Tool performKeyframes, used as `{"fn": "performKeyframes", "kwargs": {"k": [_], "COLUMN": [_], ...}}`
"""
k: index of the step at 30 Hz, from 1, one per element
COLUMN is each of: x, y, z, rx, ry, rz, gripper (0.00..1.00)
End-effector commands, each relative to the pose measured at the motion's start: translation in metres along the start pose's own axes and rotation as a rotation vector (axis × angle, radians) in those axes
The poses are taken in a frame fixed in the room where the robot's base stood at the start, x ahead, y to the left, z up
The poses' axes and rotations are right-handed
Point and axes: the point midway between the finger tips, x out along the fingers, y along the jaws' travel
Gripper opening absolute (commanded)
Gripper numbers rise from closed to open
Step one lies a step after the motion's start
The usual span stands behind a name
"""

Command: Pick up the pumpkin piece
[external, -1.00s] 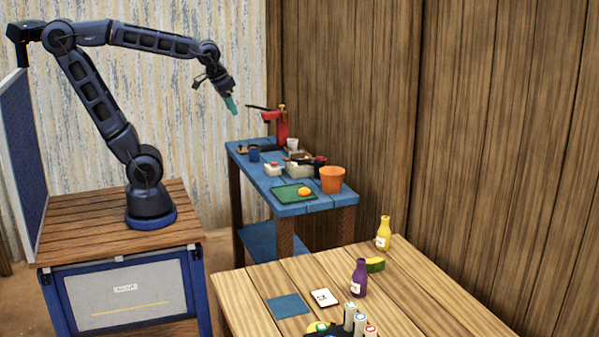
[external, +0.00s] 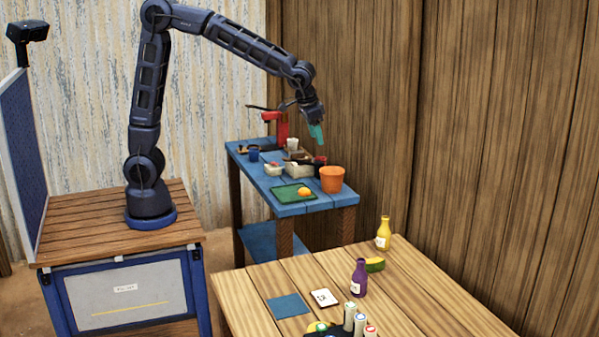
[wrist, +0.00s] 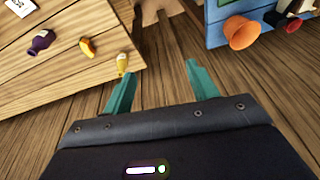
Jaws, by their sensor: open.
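A wedge with green rind and yellow flesh, which looks like the pumpkin piece (external: 375,265), lies on the wooden table (external: 260,296) between a purple bottle (external: 359,278) and a yellow bottle (external: 383,233). In the wrist view the pumpkin piece (wrist: 87,46) is at upper left, showing orange-yellow, with the purple bottle to its left and the yellow bottle to its right. My gripper (external: 318,136) is high in the air, above the far end of the blue bench's right side. Its teal fingers are apart and empty in the wrist view (wrist: 159,70).
The blue bench (external: 292,209) holds an orange cup (external: 332,180), a green tray (external: 282,191) with an orange item, and a red device (external: 282,128). The wooden table also has a blue mat (external: 288,306), a white card (external: 323,297) and small canisters (external: 350,314). A wooden wall stands behind.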

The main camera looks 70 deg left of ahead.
Motion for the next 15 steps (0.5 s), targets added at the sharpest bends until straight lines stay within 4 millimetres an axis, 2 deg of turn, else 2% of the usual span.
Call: {"fn": "performKeyframes", "kwargs": {"k": [1, 6, 15], "x": [0.013, 0.051, 0.126], "y": [0.016, 0.067, 0.162], "z": [-0.007, -0.028, -0.045], "rx": [0.008, 0.021, 0.038], "ry": [-0.008, -0.026, -0.058], "rz": [0.003, 0.012, 0.033], "gripper": [0.58, 0.58, 0.58]}}
